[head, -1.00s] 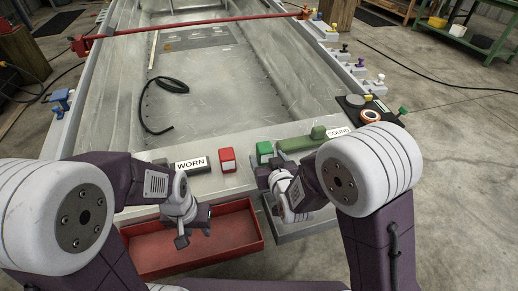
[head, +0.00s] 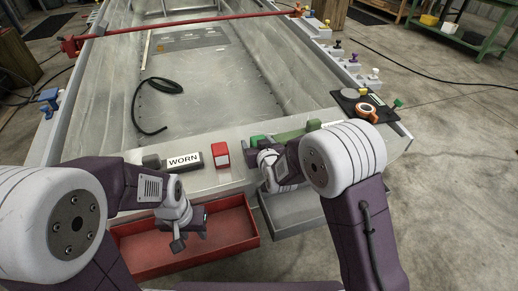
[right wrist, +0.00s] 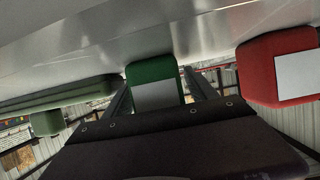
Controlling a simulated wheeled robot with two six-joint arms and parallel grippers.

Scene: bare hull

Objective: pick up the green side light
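The green side light (head: 257,140) is a small green block on the hull's near ledge, partly hidden behind my right gripper (head: 258,154) in the head view. In the right wrist view the green side light (right wrist: 153,80), with a pale face patch, stands between my right gripper's two fingers (right wrist: 162,90). The fingers are apart, with a visible gap on the right side; contact cannot be told. The red side light (head: 221,155) stands to its left. My left gripper (head: 190,232) is open and empty above the red tray (head: 240,240).
A WORN label (head: 184,162) is on the ledge at left. A long green piece (head: 292,135) lies to the right of the green light. A grey tray (head: 290,222) is below the ledge. A black cable (head: 150,100) lies in the hull. Orange tape (head: 367,112) sits at right.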

